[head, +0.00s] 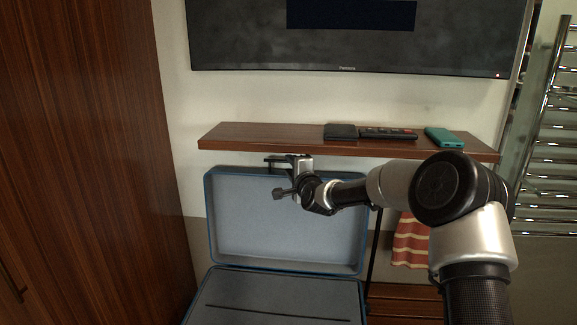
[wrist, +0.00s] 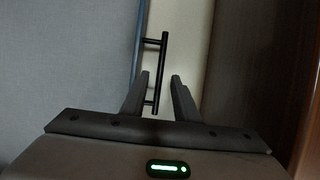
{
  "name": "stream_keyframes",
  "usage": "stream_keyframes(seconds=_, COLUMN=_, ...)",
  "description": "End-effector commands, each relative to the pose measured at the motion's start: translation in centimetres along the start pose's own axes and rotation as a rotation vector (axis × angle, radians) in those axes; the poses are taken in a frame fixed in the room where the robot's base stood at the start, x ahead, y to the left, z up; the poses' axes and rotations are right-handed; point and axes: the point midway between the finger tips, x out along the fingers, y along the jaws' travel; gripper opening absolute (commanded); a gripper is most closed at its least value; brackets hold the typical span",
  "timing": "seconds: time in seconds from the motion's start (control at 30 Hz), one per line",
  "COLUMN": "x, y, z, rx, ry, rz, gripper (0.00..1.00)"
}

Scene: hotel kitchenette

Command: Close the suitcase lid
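The blue suitcase stands open. Its lid (head: 240,225) is raised upright, with the grey lining facing me, and its base (head: 280,292) lies below. In the wrist view the lid's lining (wrist: 65,70) fills the left side, with a blue rim beside it. A black bar handle (wrist: 163,65) sticks out from that rim. My gripper (head: 270,178) is at the lid's top edge, left of its right corner. It is open, and in the wrist view its two fingers (wrist: 160,90) are apart with the handle showing between them. I cannot tell whether they touch it.
A wooden shelf (head: 280,138) runs just above the lid, holding a black wallet-like item (head: 341,131), a remote (head: 388,133) and a teal phone-like item (head: 444,137). A TV (head: 350,40) hangs above. A wooden wardrobe (head: 80,150) stands left; a towel rail (head: 553,150) is right.

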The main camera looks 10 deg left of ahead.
Motion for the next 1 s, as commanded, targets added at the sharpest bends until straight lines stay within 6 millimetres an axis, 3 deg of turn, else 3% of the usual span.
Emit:
stream_keyframes(seconds=0.2, x=2.2, y=0.0, z=0.0, rx=0.0, ry=0.0, rz=0.0, gripper=0.28)
stream_keyframes(seconds=0.53, x=2.6, y=0.0, z=0.0, rx=-0.001, ry=0.0, rz=0.001, gripper=0.28)
stream_keyframes(seconds=0.73, x=2.5, y=0.0, z=0.0, rx=0.0, ry=0.0, rz=0.001, gripper=0.0)
stream_keyframes(seconds=1.0, x=2.5, y=0.0, z=0.0, rx=-0.001, ry=0.0, rz=0.0, gripper=0.0)
